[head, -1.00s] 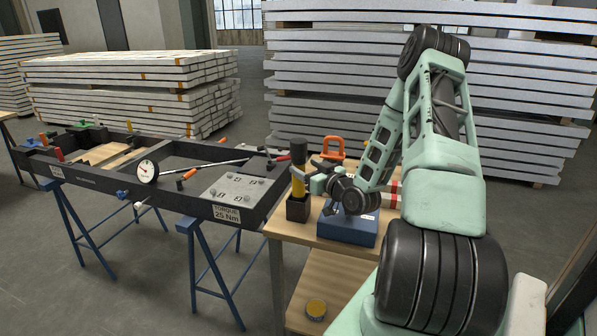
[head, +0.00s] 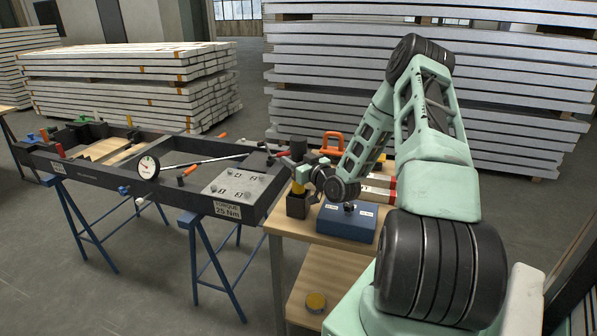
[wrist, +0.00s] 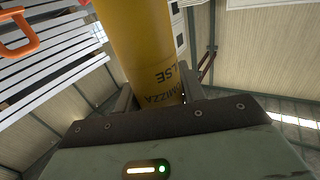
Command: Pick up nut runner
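My gripper (head: 301,173) is at the tool's yellow body, reaching in from the right. In the wrist view the yellow body (wrist: 143,45) with black lettering rises between my two fingers (wrist: 157,98), one on each side. The gaps there look very small, and I cannot tell whether the fingers press on it. The tool's lower end is hidden in the holder.
A blue box (head: 346,222) sits on the table under my wrist. An orange clamp-like thing (head: 333,140) is behind. A black frame (head: 215,204) on blue trestles, with a dial gauge (head: 147,166), stands left.

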